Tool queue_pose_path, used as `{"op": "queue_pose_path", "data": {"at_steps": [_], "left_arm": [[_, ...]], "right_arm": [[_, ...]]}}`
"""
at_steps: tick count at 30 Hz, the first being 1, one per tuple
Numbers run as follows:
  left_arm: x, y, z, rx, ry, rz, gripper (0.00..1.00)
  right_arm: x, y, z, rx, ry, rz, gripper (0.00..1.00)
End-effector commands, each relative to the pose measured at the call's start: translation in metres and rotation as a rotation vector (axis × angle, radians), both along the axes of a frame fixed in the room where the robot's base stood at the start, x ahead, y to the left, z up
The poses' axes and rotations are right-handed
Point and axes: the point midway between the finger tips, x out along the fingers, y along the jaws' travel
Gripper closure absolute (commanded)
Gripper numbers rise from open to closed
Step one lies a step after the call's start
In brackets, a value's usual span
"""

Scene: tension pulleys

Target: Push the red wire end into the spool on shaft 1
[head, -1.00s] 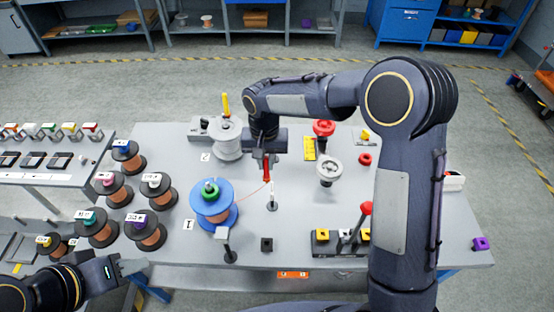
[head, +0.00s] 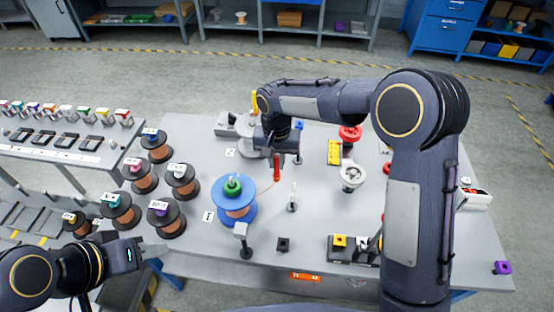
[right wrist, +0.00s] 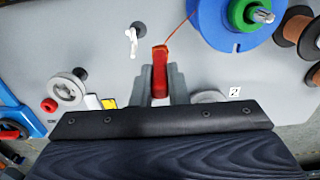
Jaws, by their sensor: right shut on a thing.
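The blue spool (head: 221,205) wound with copper wire stands beside the tag "1" (head: 208,215) on the table, with a green knob (head: 232,184) on its top. A thin orange-red wire runs from it to the red wire end (head: 277,170). My right gripper (right wrist: 160,82) is shut on the red wire end and holds it over the table, to the right of the spool and apart from it. The spool also shows at the top of the right wrist view (right wrist: 215,30). My left gripper (head: 127,252) is at the lower left, away from the spool; its finger gap is unclear.
A small white-tipped post (head: 293,198) stands right of the spool, and a grey-headed post (head: 242,232) stands in front. Several copper spools (head: 144,180) crowd the left. A grey pulley (head: 352,176) and a yellow block (head: 334,152) lie right of the wire end.

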Motion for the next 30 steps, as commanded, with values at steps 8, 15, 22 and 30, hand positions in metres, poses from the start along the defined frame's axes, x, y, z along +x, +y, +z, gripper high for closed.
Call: {"op": "queue_pose_path", "data": {"at_steps": [8, 15, 22, 30], "left_arm": [[0.000, 0.000, 0.006, 0.000, 0.000, 0.000, 0.64], [0.000, 0.000, 0.014, 0.000, 0.000, 0.000, 0.64], [0.000, 0.000, 0.018, 0.000, 0.000, 0.000, 0.64], [0.000, 0.000, 0.018, 0.000, 0.000, 0.000, 0.64]], "right_arm": [[0.006, 0.020, 0.001, 0.001, 0.000, 0.003, 1.00], [0.014, 0.048, 0.001, -0.001, 0.000, 0.002, 1.00], [0.020, 0.064, 0.000, 0.000, 0.000, 0.001, 1.00], [0.021, 0.067, 0.000, 0.000, 0.000, -0.001, 1.00]]}}
